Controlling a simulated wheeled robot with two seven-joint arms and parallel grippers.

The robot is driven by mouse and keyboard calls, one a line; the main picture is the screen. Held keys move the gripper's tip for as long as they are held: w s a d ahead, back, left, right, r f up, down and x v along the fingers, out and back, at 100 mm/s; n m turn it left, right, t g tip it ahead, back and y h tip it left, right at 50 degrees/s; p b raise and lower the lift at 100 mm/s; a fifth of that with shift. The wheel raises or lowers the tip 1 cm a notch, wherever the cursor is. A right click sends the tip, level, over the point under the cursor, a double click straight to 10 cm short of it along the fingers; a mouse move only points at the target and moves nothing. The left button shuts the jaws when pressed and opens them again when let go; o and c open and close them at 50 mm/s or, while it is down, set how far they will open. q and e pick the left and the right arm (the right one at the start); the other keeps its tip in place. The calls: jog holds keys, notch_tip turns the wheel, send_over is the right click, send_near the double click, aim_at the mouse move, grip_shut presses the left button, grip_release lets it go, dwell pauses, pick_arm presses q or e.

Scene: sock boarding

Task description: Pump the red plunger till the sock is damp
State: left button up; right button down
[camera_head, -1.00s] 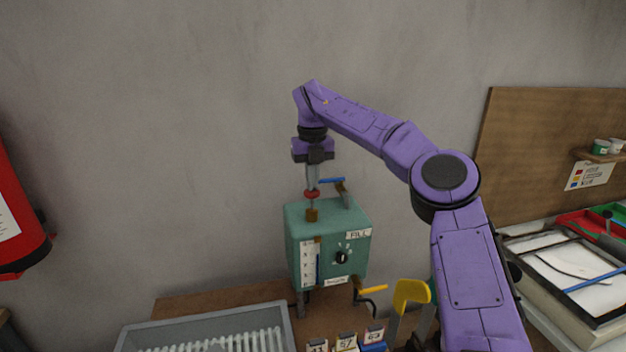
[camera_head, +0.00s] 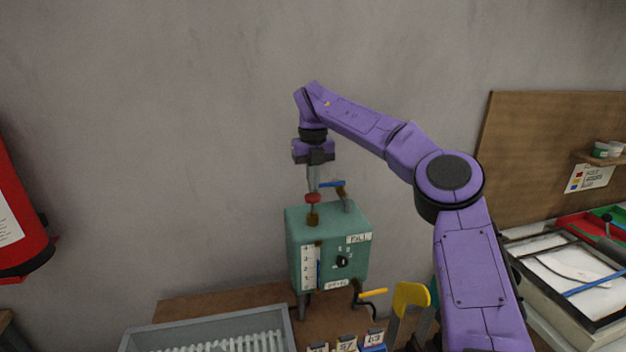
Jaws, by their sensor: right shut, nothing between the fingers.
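The red plunger (camera_head: 313,198) stands upright on top of the green box (camera_head: 328,238), its red knob on a short rod. My right gripper (camera_head: 313,188) points straight down with its fingers shut and empty, the tips at or just above the knob; I cannot tell whether they touch it. The box carries a white scale with a blue column, a black dial and a "FILL" label. No sock can be made out in this view. My left gripper is not in view.
A yellow lever (camera_head: 373,293) sticks out at the box's lower right. A grey ribbed tray (camera_head: 140,340) lies front left. A yellow-handled thing (camera_head: 411,294) stands front right, beside my right arm.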

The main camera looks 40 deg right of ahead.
aim_at(312, 195)
notch_tip(312, 195, up, 10)
jog(key=p, duration=0.2)
jog(key=shift+f, duration=0.15)
dwell(0.6)
